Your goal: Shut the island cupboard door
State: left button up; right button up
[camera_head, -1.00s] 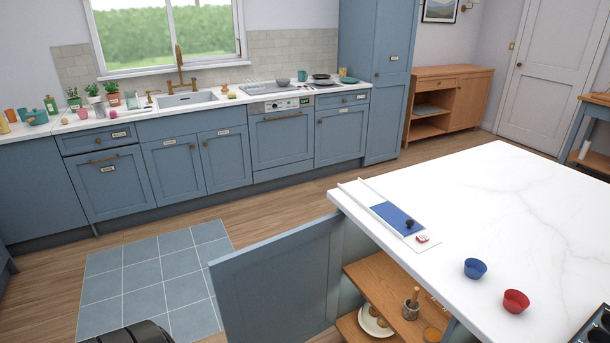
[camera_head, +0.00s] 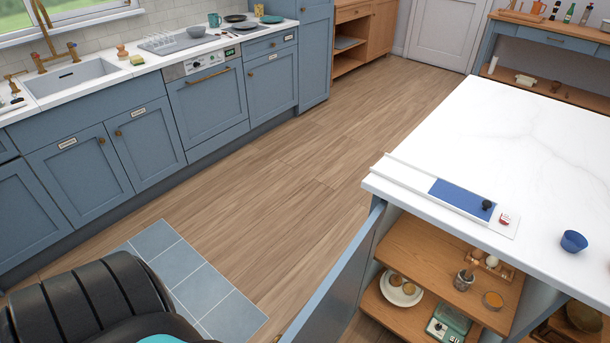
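The island cupboard door (camera_head: 338,285) is blue and stands open, swung out from the island's left end. I see it steeply, almost along its top edge. Its lower part is cut off by the bottom of the picture. The open cupboard shows wooden shelves (camera_head: 425,250) holding a plate with small round items (camera_head: 401,290), a mortar with a pestle (camera_head: 464,279) and a green kitchen scale (camera_head: 448,325). A black ribbed part of my arm fills the lower left, apart from the door in the picture. Neither gripper is in view.
The white island top (camera_head: 510,150) carries a blue-and-white board (camera_head: 455,195) near its left edge and a blue bowl (camera_head: 573,241). Wooden floor (camera_head: 300,175) lies clear between the island and the blue wall units (camera_head: 145,148). A grey tiled patch (camera_head: 222,300) lies beside my arm.

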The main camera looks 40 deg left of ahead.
aim_at(327, 315)
jog(key=k+j+z, duration=0.1)
jog(key=j, duration=0.3)
jog(key=j+z, duration=0.1)
jog(key=j, duration=0.35)
jog(key=k+j, duration=0.2)
jog(key=j, duration=0.2)
jog(key=k+j+z, duration=0.15)
jog(key=j, duration=0.25)
jog(key=j+z, duration=0.1)
jog(key=j, duration=0.3)
jog(key=k, duration=0.05)
